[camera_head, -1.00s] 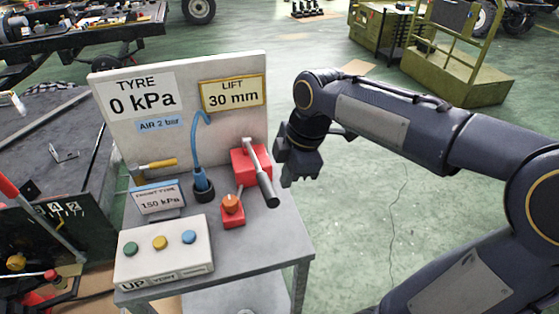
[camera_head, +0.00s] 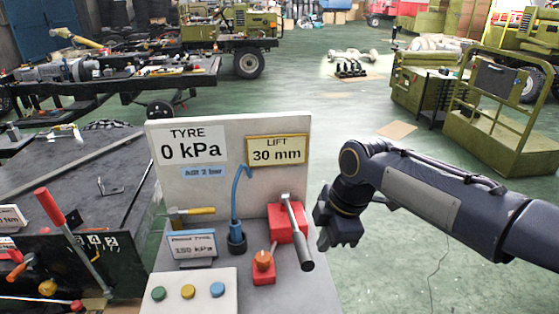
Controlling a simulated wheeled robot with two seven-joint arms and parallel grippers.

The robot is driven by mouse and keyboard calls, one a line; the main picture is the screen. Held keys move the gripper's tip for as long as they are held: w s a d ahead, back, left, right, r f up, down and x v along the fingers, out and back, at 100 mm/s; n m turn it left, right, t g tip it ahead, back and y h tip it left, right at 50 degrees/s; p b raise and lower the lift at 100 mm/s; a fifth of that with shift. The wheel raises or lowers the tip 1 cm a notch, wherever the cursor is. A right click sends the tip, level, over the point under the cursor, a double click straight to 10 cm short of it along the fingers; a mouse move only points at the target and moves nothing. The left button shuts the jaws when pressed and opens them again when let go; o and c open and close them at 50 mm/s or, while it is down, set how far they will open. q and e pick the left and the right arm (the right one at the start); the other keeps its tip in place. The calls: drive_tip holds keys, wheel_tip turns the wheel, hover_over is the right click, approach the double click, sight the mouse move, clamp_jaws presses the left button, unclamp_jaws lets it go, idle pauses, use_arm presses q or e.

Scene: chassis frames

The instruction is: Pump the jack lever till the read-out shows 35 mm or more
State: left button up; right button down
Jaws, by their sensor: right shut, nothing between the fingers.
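The jack is a red block (camera_head: 281,223) on the grey stand, at the right of its back panel. Its lever (camera_head: 297,233), a metal bar with a dark grip, slants down toward the front right. The yellow-framed read-out (camera_head: 277,150) on the panel shows LIFT 30 mm. My right gripper (camera_head: 338,246) is just right of the lever's grip, fingers pointing down. It is shut and empty, and a small gap seems to separate it from the lever. My left gripper is not in view.
A smaller red block with an orange knob (camera_head: 263,261) stands left of the lever. A blue hose (camera_head: 237,205), a yellow-handled hammer (camera_head: 190,212) and a button box (camera_head: 188,290) share the stand. A dark workbench (camera_head: 75,180) is at left. Floor right of the stand is clear.

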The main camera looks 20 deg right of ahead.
drive_tip(key=w+d+r+g+y+p, duration=0.1)
drive_tip(key=w+d+r+g+p, duration=0.1)
drive_tip(key=w+r+g+p, duration=0.2)
drive_tip(key=w+r+p, duration=0.3)
drive_tip(key=r+p, duration=0.3)
drive_tip(key=r, duration=0.1)
drive_tip(key=shift+w, duration=0.2)
drive_tip(key=shift+a, duration=0.1)
drive_tip(key=p, duration=0.1)
approach(304, 245)
drive_tip(key=x, duration=0.7)
